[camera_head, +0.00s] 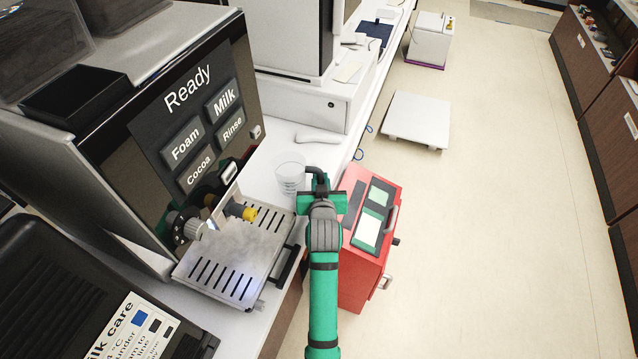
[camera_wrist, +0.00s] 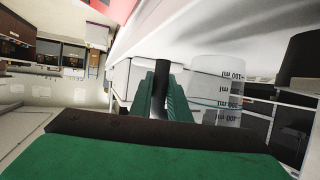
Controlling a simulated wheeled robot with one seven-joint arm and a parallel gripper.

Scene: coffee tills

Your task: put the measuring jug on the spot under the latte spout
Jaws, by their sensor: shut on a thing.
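The measuring jug (camera_head: 289,171) is clear, with a dark handle, and looks upright over the white counter just beyond the drip tray. My gripper (camera_head: 319,189) is shut on its handle. In the wrist view the black handle stands between my green fingers (camera_wrist: 161,95), with the jug's marked clear wall (camera_wrist: 216,78) beside them. I cannot tell whether the jug touches the counter. The coffee machine (camera_head: 118,128) has a "Ready" screen. A yellow-tipped nozzle (camera_head: 246,213) and a metal spout (camera_head: 206,228) stick out over the slotted drip tray (camera_head: 238,260). No spout label reads "latte".
A red cabinet (camera_head: 362,285) stands close to the right of my arm. A white box-like unit (camera_head: 318,102) sits farther along the counter, with a small white object (camera_head: 318,137) before it. The drip tray top looks clear. Open floor (camera_head: 480,220) lies to the right.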

